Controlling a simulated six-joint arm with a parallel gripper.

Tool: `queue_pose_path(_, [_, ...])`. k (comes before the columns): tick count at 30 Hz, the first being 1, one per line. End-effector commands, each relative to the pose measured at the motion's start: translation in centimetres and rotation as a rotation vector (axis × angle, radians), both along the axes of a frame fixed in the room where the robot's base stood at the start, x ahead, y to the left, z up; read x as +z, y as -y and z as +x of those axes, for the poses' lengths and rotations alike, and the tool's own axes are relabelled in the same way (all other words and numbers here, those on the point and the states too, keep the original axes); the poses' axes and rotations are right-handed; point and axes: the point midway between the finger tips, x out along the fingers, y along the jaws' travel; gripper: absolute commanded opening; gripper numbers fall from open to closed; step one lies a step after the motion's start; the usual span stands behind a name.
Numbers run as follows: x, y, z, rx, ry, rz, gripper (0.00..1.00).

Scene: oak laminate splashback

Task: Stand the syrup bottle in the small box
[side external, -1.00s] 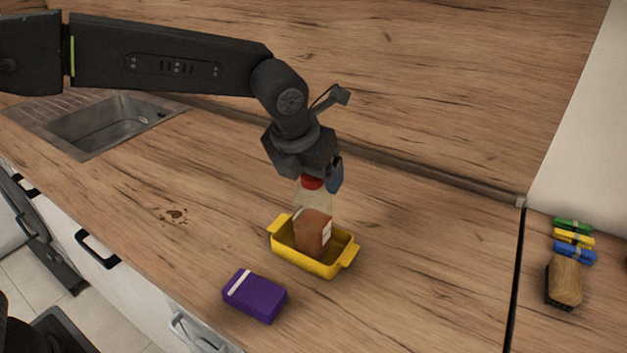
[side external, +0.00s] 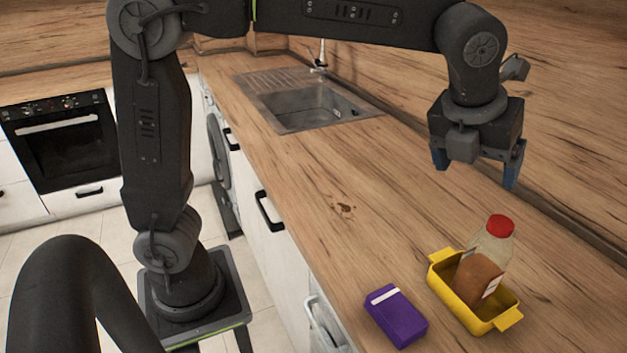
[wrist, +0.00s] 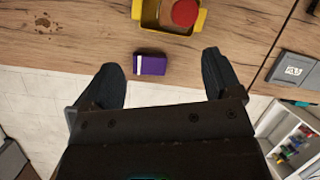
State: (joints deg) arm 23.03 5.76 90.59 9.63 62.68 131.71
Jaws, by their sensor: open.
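The syrup bottle (side external: 493,247), clear with a red cap and brown syrup, stands in the small yellow box (side external: 503,319) on the counter. It looks upright, and its base is hidden by the box wall. In the wrist view the red cap (wrist: 184,13) shows over the yellow box (wrist: 136,10), cut by the top edge. My gripper (side external: 476,172) is open and empty, above the bottle and to its left in the side view, clear of it. Its spread fingers also show in the wrist view (wrist: 163,75).
A purple box (side external: 397,316) with a white stripe lies left of the yellow box, near the counter's front edge. A brown stain (side external: 343,209) and a sink (side external: 312,104) are farther back. A grey case (wrist: 293,70) lies at right in the wrist view.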

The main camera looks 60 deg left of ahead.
Motion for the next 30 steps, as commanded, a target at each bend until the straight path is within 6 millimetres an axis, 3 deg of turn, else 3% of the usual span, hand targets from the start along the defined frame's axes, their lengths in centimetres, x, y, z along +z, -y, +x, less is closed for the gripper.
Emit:
queue_pose_path(3, [0.5, -3.5, -2.8, 0.361, 0.009, -0.160, 0.85])
queue_pose_path(9, [-0.1, -8.2, -7.8, 0.999, 0.019, -0.449, 0.85])
queue_pose_path(18, [-3.6, -12.9, -15.5, 1.926, 0.029, -0.896, 0.85])
queue_pose_path(24, [-6.1, -14.2, -18.6, 2.344, 0.025, -1.112, 0.85])
queue_pose_path(30, [-6.9, -14.5, -19.5, 2.483, 0.020, -1.185, 0.85])
